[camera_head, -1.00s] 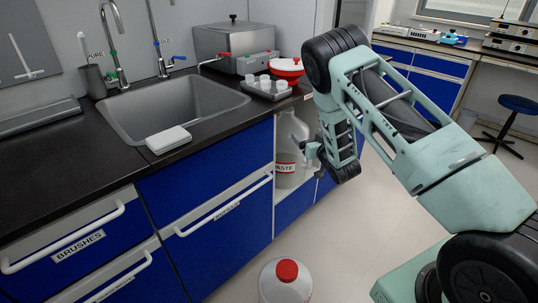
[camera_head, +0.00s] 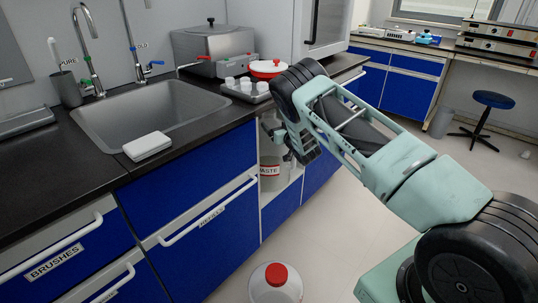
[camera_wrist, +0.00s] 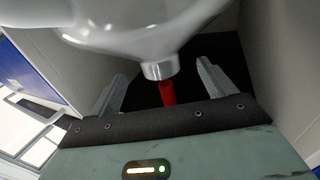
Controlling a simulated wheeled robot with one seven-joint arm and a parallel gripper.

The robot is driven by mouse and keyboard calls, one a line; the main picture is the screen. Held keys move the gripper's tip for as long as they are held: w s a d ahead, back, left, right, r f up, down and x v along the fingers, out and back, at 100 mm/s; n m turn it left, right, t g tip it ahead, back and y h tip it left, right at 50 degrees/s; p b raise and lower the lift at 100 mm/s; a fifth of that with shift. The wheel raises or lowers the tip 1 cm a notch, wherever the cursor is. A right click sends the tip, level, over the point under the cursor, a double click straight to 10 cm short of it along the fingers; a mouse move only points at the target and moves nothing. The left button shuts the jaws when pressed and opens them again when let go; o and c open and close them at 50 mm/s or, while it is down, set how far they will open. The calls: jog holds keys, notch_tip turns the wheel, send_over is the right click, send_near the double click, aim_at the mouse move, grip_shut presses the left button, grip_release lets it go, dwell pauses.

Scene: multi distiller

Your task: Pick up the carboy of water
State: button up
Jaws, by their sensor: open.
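A white carboy (camera_head: 271,173) with a label reading "ASTE", its first letter hidden, stands in the open bay under the counter. My gripper (camera_head: 277,138) is at the top of this carboy and hides its neck. In the wrist view, my open gripper (camera_wrist: 160,82) has one finger on each side of a pale bottle neck (camera_wrist: 159,68) with a narrow red part below it. I cannot tell whether the fingers touch it. A second white carboy (camera_head: 262,294) with a red cap (camera_head: 276,274) stands on the floor in front. No water label is readable.
The bay's side walls (camera_wrist: 275,60) are close on both sides of my gripper. The black counter (camera_head: 185,160) with a sink (camera_head: 150,110) is above, and blue drawers (camera_head: 190,185) are left of the bay. The floor (camera_head: 335,215) to the right is clear.

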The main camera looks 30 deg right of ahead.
aim_at(272, 119)
jog(key=shift+w+d+r, duration=0.1)
jog(key=shift+w, duration=1.2)
jog(key=shift+w+d+r, duration=0.1)
jog(key=shift+w, duration=1.2)
jog(key=shift+f, duration=0.1)
jog(key=c, duration=1.7)
jog(key=shift+w+r, duration=0.15)
jog(key=shift+r, duration=0.3)
grip_shut()
